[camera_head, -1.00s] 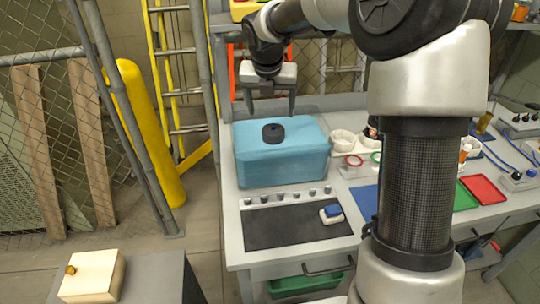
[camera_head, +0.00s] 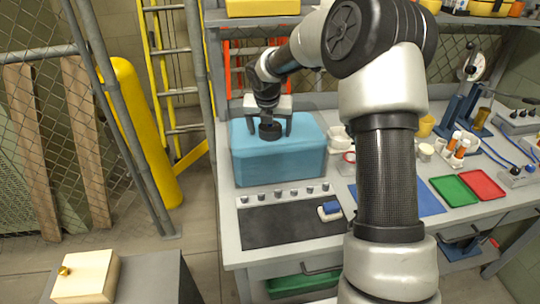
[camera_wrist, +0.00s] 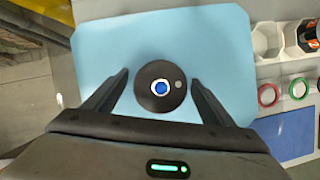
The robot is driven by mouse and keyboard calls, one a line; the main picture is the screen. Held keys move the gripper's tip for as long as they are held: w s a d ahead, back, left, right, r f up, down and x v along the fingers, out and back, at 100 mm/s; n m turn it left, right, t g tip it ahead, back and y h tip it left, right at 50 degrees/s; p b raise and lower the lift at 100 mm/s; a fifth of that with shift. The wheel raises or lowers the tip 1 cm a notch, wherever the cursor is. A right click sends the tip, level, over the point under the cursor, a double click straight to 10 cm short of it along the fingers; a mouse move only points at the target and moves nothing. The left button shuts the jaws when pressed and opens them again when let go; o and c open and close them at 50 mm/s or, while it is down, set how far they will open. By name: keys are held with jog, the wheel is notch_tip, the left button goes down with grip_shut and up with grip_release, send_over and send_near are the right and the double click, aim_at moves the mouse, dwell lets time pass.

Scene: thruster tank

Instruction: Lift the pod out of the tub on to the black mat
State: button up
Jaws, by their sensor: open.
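The pod (camera_head: 270,131) is a round black disc with a blue centre ringed in white, at the top of the blue tub (camera_head: 278,166). It also shows in the wrist view (camera_wrist: 161,100), between the two fingers. My gripper (camera_head: 270,132) is open, its fingers on either side of the pod with a gap on each side in the wrist view. I cannot tell whether the fingertips are level with the pod. The black mat (camera_head: 285,222) lies in front of the tub on the bench, with a small blue and white object (camera_head: 329,211) at its right end.
Several small knobs (camera_head: 277,194) stand in a row between tub and mat. To the right are white cups (camera_head: 341,137), a blue mat (camera_head: 430,200), a green tray (camera_head: 453,191) and a red tray (camera_head: 482,185). Most of the black mat is clear.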

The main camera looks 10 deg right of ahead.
jog(key=c, duration=1.8)
jog(key=shift+r, duration=0.2)
notch_tip(320, 180, up, 10)
jog(key=shift+r+p, duration=0.2)
jog(key=shift+p, duration=1.05)
jog(key=shift+r+p, duration=5.55)
jog(key=shift+r, duration=2.65)
